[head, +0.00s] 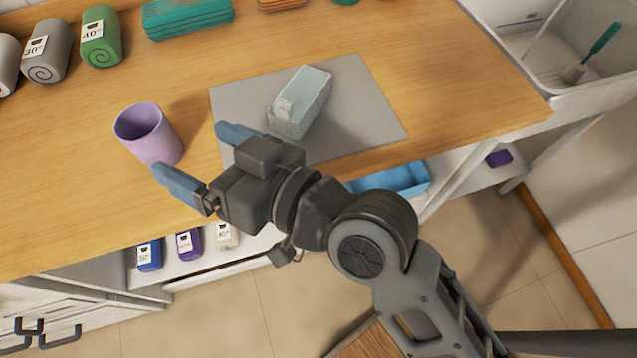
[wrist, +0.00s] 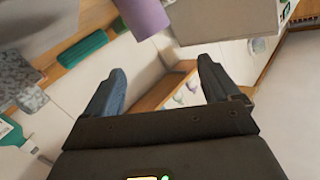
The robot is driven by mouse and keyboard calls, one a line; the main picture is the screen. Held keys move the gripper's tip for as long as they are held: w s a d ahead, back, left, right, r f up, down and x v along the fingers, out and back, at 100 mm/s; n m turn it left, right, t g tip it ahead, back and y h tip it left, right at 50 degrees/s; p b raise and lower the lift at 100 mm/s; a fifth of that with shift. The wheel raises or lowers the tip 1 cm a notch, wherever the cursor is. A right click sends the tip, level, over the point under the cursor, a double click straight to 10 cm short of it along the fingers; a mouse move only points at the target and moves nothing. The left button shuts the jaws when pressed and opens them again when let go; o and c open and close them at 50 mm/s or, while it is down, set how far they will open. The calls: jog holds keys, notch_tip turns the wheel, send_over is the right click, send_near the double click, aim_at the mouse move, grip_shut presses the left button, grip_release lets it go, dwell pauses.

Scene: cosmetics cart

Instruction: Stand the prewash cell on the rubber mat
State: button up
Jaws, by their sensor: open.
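A pale, translucent rectangular block (head: 307,92), which looks like the prewash cell, appears to lie on its side on the grey rubber mat (head: 362,98). A small raised piece shows near its near-left end. My gripper (head: 190,151) is open and empty, left of the block and near the mat's left edge, with its blue fingers pointing left. The fingers also show in the wrist view (wrist: 161,66), with nothing between them. I cannot tell the gripper's exact height above the wooden top. The block is not clearly identifiable in the wrist view.
A purple cup (head: 150,136) stands just beyond my fingertips; it also shows in the wrist view (wrist: 143,16). Grey (head: 47,55) and green (head: 101,40) labelled rolls and a teal block (head: 187,17) are at the back. A blue tray (head: 400,180) sits below. Bare wood surrounds the mat.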

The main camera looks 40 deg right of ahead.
jog(key=s+d+f+m+h, duration=0.2)
jog(key=s+d+f+h, duration=0.1)
jog(key=s+d, duration=0.3)
jog(key=s+d+f+m+h, duration=0.1)
jog(key=s+d+f+h, duration=0.2)
jog(key=s, duration=0.4)
jog(key=s+d+n, duration=0.1)
jog(key=s+d, duration=0.3)
jog(key=s, duration=0.3)
jog(key=s+d+r+h, duration=0.1)
jog(key=s+d, duration=0.3)
jog(key=s, duration=0.2)
jog(key=shift+s+d+r+n, duration=0.25)
jog(key=shift+s+d+n, duration=0.1)
jog(key=shift+s+n, duration=0.05)
jog(key=shift+c, duration=0.2)
